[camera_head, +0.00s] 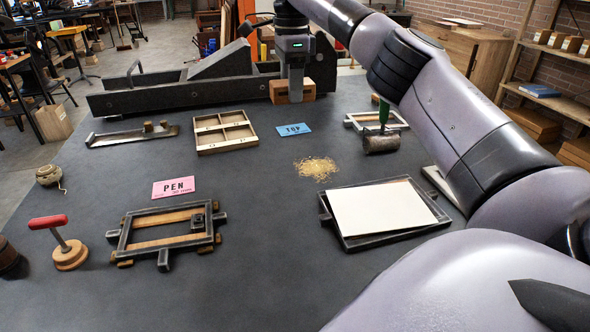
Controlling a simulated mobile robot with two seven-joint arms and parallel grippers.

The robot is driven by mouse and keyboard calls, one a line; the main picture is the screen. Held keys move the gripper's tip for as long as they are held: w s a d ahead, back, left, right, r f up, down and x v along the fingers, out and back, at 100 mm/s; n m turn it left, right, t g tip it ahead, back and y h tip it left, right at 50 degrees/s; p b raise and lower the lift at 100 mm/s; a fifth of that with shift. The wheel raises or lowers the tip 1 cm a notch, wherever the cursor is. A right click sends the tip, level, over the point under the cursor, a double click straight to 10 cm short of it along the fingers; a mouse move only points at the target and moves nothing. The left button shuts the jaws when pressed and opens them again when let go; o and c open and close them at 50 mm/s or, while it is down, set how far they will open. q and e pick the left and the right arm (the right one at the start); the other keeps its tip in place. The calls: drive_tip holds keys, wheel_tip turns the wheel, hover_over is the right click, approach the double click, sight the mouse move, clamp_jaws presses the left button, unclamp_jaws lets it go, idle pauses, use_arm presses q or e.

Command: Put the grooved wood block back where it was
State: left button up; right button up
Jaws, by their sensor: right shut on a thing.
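The wood block (279,92) is tan and sits at the back of the dark table, just in front of the long dark press frame. My right gripper (296,88) points down and is shut on the block, covering its middle. The block's groove is hidden by the fingers, and I cannot tell whether its underside touches the table. My left gripper is not in view.
The dark press frame (150,97) spans the back left.

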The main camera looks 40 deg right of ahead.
sight(292, 173)
wheel_tip(292, 173, down, 20)
drive_tip(key=shift+r+b, duration=0.25)
drive_tip(key=shift+b, duration=0.25)
drive_tip(key=shift+f, duration=0.1)
drive_tip(key=o, duration=1)
wheel_tip(292, 173, up, 12)
drive_tip(key=shift+r, duration=0.1)
